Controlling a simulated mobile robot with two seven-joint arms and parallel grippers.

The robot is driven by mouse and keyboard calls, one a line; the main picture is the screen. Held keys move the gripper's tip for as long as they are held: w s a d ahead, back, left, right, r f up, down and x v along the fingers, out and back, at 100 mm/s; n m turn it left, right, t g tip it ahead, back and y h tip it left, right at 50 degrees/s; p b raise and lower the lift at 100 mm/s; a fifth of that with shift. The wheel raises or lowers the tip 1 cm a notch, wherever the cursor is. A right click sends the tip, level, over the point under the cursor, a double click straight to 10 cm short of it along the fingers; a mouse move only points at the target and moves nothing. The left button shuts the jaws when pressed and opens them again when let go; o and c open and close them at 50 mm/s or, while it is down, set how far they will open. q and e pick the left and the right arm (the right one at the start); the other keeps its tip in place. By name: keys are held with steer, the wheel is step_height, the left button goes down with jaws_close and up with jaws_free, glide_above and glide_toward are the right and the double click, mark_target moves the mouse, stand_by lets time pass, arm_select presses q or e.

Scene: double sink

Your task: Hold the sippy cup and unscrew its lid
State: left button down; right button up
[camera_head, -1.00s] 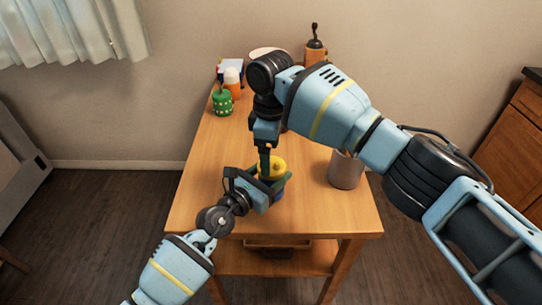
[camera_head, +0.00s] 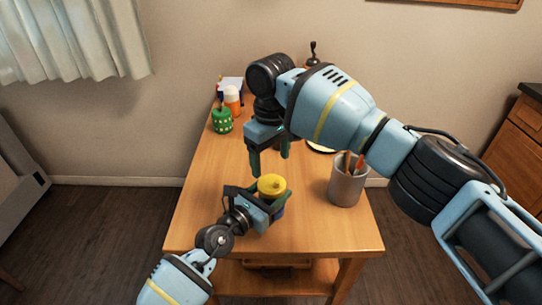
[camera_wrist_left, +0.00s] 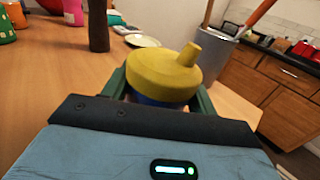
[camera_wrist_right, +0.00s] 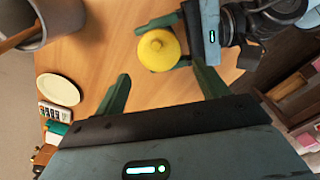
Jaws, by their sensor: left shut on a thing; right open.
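The sippy cup has a yellow lid (camera_head: 271,185) with a spout and a blue body (camera_head: 279,212). It stands upright on the table near the front. In the left wrist view the lid (camera_wrist_left: 165,72) sits on the cup between my left fingers. My left gripper (camera_head: 272,203) is shut on the cup's body, below the lid; the fingers hide part of it. My right gripper (camera_head: 270,166) is open and empty, pointing down above and behind the cup. In the right wrist view the lid (camera_wrist_right: 159,50) lies beyond the open fingertips, apart from them.
A grey pencil holder (camera_head: 346,186) stands right of the cup. A pale plate (camera_wrist_right: 58,90) lies further back. The table (camera_head: 205,187) is clear left of the cup.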

mark_target(271, 183)
steer(key=shift+f, duration=4)
steer(key=c, duration=0.8)
steer(key=n, duration=0.6)
steer(key=shift+s+n, duration=0.15)
steer(key=shift+n, duration=0.25)
steer(key=shift+a, duration=0.1)
steer(key=o, duration=1.1)
steer(key=shift+r, duration=0.1)
